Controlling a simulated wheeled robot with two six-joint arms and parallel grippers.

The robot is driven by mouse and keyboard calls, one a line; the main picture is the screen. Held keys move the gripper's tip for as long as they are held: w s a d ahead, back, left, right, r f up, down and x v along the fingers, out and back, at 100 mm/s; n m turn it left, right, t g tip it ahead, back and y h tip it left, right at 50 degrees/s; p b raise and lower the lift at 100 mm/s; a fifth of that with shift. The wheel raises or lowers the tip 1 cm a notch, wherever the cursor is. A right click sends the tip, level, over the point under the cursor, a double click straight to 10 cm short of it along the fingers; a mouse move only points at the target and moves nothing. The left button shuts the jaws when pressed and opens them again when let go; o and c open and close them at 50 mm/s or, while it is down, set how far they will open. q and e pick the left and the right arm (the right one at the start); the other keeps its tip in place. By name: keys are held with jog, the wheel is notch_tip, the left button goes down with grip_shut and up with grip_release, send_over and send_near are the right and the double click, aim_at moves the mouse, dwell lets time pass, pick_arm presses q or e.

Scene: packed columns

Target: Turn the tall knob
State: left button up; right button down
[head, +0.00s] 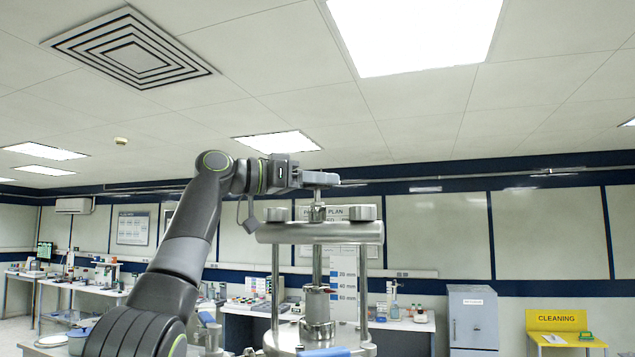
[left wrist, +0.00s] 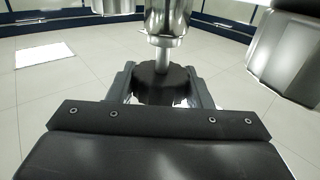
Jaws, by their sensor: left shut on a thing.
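The tall knob is a dark, scalloped disc (left wrist: 165,85) between the two fingers in the left wrist view. It sits on a thin metal shaft above the steel crossbar (head: 320,233) of the packed column; in the head view the fingers largely hide it. My left gripper (head: 320,179) reaches in level from the left and is shut on the knob, one finger on each side, as the left wrist view (left wrist: 165,88) also shows. My right gripper is not in view.
Two shorter grey knobs (head: 278,214) (head: 362,212) top the crossbar's ends, just below my gripper. Steel rods and a central column (head: 317,265) run down from it. Benches with lab ware, a grey cabinet (head: 473,317) and a yellow cleaning station (head: 557,320) stand behind.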

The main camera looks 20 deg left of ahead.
pick_arm(q)
jog(key=shift+r, duration=0.15)
jog(key=o, duration=1)
jog(key=b+v, duration=0.6)
jog(key=v, duration=1.1)
jog(key=shift+s+a, duration=0.2)
